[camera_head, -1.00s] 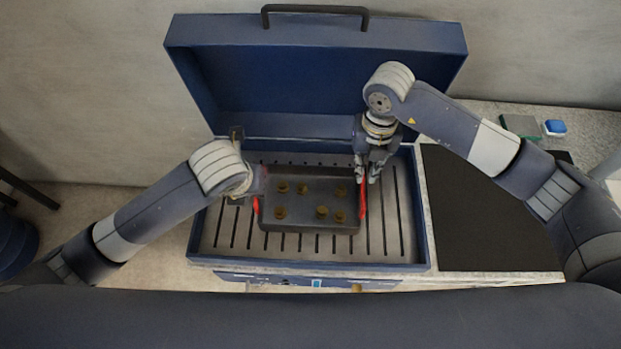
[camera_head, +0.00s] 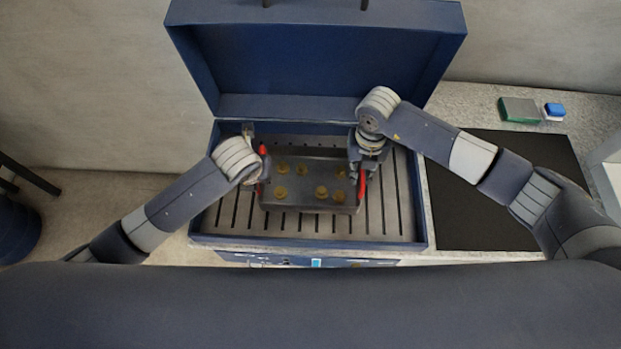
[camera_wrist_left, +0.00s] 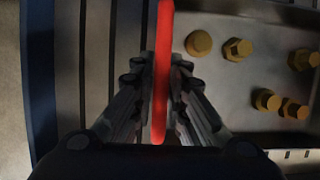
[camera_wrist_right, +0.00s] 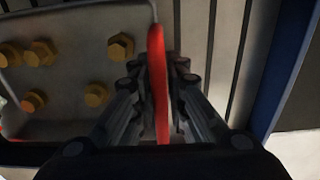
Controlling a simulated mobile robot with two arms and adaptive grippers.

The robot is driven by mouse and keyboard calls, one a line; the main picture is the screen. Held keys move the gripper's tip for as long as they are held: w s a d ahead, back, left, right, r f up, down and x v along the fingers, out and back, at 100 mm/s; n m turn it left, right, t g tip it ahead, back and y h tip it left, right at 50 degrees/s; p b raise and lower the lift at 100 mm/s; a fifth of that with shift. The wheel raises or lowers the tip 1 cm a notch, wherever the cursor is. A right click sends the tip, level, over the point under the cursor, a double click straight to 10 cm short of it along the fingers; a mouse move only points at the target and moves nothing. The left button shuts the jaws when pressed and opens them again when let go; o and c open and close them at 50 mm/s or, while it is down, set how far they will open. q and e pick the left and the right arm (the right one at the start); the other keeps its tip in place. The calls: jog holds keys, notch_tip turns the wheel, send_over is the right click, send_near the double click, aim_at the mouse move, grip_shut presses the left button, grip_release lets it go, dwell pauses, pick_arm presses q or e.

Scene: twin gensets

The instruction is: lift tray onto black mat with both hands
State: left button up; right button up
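The dark grey tray (camera_head: 310,196) with several brass-coloured bolts sits in the open blue case, over its slotted floor. Its red handles stand at its left and right ends. My left gripper (camera_head: 261,172) is at the left handle; in the left wrist view its fingers (camera_wrist_left: 161,75) close in on both sides of the red handle (camera_wrist_left: 163,30). My right gripper (camera_head: 357,170) is at the right handle; in the right wrist view its fingers (camera_wrist_right: 159,75) hold the red handle (camera_wrist_right: 156,45) between them. The black mat (camera_head: 480,215) lies bare to the right of the case.
The case's raised lid (camera_head: 320,60) stands behind the tray. The case's right wall (camera_head: 421,200) lies between tray and mat. A green-grey block (camera_head: 519,110) and a small blue-white block (camera_head: 554,111) lie behind the mat. My right arm passes above the mat.

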pick_arm(q)
jog(key=shift+w+f, duration=0.25)
jog(key=shift+f, duration=0.3)
pick_arm(e)
jog(key=shift+f, duration=0.65)
pick_arm(q)
jog(key=shift+c, duration=0.5)
pick_arm(e)
jog(key=shift+c, duration=0.5)
pick_arm(q)
grip_shut()
pick_arm(e)
grip_shut()
pick_arm(q)
jog(key=shift+w+r, duration=0.1)
jog(key=shift+r, duration=0.05)
pick_arm(e)
jog(key=shift+w+r, duration=0.1)
jog(key=shift+r, duration=0.05)
